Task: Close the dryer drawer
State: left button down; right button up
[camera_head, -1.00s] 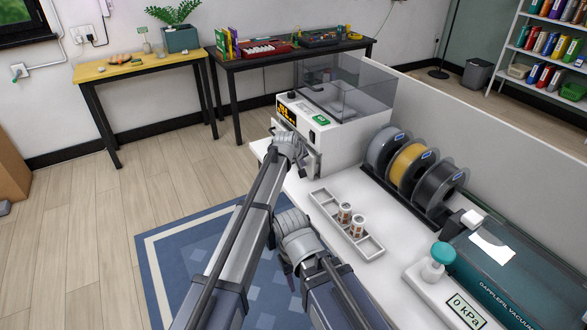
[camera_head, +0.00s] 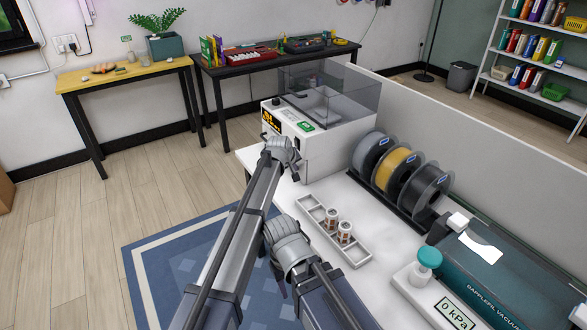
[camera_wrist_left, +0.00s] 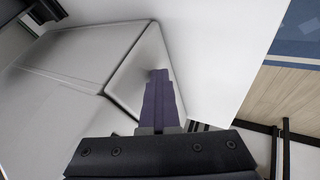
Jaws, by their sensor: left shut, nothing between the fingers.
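The white dryer (camera_head: 335,143) stands at the far end of the white bench, with a clear hood and a small lit display. My left arm reaches to its front, and my wrist there covers most of the drawer area. How far the drawer stands out cannot be told. In the left wrist view my left gripper (camera_wrist_left: 160,76) is shut and empty, its dark fingers close against pale grey and white panels. Whether they touch cannot be told. My right arm is folded low beside the bench; its fingers are mostly hidden.
Filament spools (camera_head: 398,173) stand on the bench right of the dryer. A divided tray (camera_head: 352,254) with two small containers lies nearer, by the bench edge. A vacuum box (camera_head: 490,268) and a teal-capped pump (camera_head: 428,262) are at the right. Floor left of the bench is open.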

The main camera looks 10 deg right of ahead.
pick_arm(q)
jog(key=a, duration=0.1)
jog(key=s+a, duration=0.2)
jog(key=shift+a, duration=0.25)
jog(key=p+v, duration=0.8)
jog(key=v, duration=0.2)
jog(key=shift+w, duration=0.15)
jog(key=s+a+f+m+g+y, duration=0.2)
jog(key=s+a+g, duration=0.1)
jog(key=s+a, duration=1.05)
jog(key=s+a+f+m+g+y, duration=0.1)
jog(key=s+a+f+m+g, duration=0.15)
jog(key=s+a, duration=1.1)
jog(key=s+d+r+m+y+p, duration=0.1)
jog(key=s+d, duration=0.3)
jog(key=d, duration=0.3)
jog(key=s+d+r+m+g, duration=0.1)
jog(key=s+d+m, duration=0.1)
jog(key=s+d, duration=0.3)
jog(key=shift+s+d+y+p, duration=0.25)
jog(key=shift+d+y+p, duration=0.15)
jog(key=shift+d, duration=0.85)
